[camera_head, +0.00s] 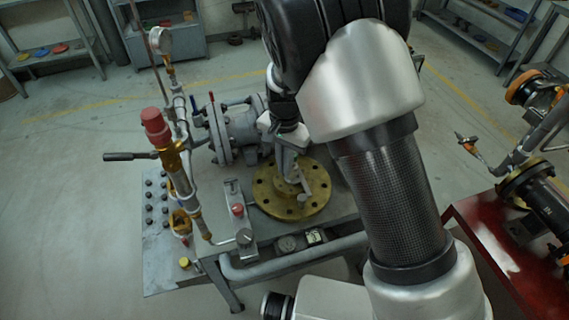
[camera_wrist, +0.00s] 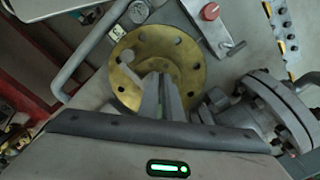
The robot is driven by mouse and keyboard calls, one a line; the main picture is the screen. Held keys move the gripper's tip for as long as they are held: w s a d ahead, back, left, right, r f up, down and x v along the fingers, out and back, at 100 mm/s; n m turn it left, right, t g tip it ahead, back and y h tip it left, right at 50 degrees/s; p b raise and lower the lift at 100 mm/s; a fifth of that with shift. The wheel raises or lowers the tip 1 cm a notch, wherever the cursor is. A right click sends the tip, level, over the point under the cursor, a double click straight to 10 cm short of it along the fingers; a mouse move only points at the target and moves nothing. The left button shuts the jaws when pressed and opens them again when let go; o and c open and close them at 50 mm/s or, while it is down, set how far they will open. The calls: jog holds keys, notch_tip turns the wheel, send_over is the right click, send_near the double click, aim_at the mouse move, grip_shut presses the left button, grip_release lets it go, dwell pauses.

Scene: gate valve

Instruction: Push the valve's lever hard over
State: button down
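A round brass flange (camera_head: 263,205) with bolt holes lies flat on the grey bench. It also shows in the wrist view (camera_wrist: 195,55). A short grey lever with a rounded end (camera_head: 303,201) lies over the flange; in the wrist view its end (camera_wrist: 124,57) is at the upper left of the flange. My gripper (camera_head: 288,176) points down over the flange hub. In the wrist view its two fingers (camera_wrist: 161,76) are close together, with nothing seen between them, beside the lever. I cannot tell whether they touch it. The fingers partly hide the hub.
A grey flanged pipe body (camera_head: 232,130) stands behind the flange. To the left rises a red-capped brass valve (camera_head: 155,125) with a black-handled lever (camera_head: 130,156). A panel with a red button (camera_head: 238,210) lies nearby. A red table (camera_head: 490,235) with fittings is at right.

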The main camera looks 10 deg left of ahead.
jog(key=shift+d+n, duration=0.1)
jog(key=shift+n, duration=0.2)
jog(key=c, duration=1.9)
grip_release()
jog(key=shift+c, duration=0.2)
notch_tip(320, 180, up, 18)
jog(key=shift+f, duration=0.25)
jog(key=s+d+r+y, duration=0.1)
jog(key=s+d+r, duration=0.1)
jog(key=d+r, duration=0.55)
jog(key=s+d+r+n+t, duration=0.1)
jog(key=s+d+t, duration=0.1)
jog(key=s+d, duration=0.6)
jog(key=s+d+r+n+t+h, duration=0.1)
jog(key=s+d+t, duration=0.2)
jog(key=s+d, duration=0.5)
jog(key=d, duration=0.3)
jog(key=shift+d+n+t, duration=0.2)
jog(key=shift+n+t, duration=0.1)
jog(key=shift+n, duration=0.1)
